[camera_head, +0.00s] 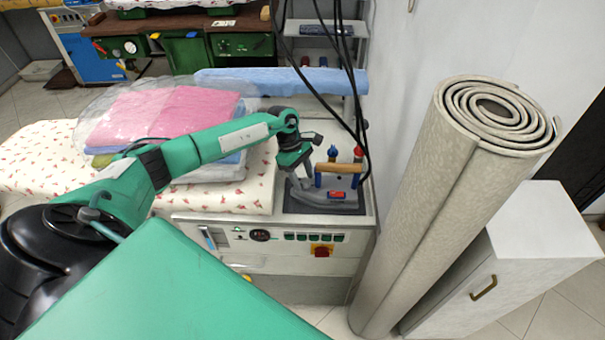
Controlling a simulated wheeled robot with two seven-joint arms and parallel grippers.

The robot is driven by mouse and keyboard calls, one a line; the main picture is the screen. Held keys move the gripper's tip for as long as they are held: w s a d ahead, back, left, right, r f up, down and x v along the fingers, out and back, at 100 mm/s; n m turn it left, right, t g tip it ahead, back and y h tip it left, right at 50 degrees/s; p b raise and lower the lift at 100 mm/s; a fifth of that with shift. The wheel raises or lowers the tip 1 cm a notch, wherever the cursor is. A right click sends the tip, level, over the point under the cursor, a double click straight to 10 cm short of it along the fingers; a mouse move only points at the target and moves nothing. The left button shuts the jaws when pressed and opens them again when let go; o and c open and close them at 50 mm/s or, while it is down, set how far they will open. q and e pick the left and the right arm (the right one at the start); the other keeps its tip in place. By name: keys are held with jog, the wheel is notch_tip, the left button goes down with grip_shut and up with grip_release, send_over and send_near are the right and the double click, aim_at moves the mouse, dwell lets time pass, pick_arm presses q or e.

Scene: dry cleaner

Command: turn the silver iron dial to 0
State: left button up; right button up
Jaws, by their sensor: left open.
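The silver iron (325,197) rests on a dark pad at the right end of the ironing station. It has a wooden handle (340,168), blue and red upright fittings and a small red label or part low on its side. I cannot clearly make out its dial or the dial's setting. My left gripper (300,172) is open, at the iron's left side, pointing down beside the handle; whether it touches the iron is unclear. It covers part of the iron's left end. My right gripper is not in view.
Black cables (340,75) hang down to the iron. Bagged pink laundry (160,115) lies on the floral ironing board (35,165) to the left. The control panel (270,237) is on the station's front. A tall rolled carpet (440,200) and white cabinet (530,245) stand close on the right.

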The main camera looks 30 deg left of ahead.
pick_arm(q)
jog(key=shift+c, duration=0.4)
jog(key=c, duration=0.9)
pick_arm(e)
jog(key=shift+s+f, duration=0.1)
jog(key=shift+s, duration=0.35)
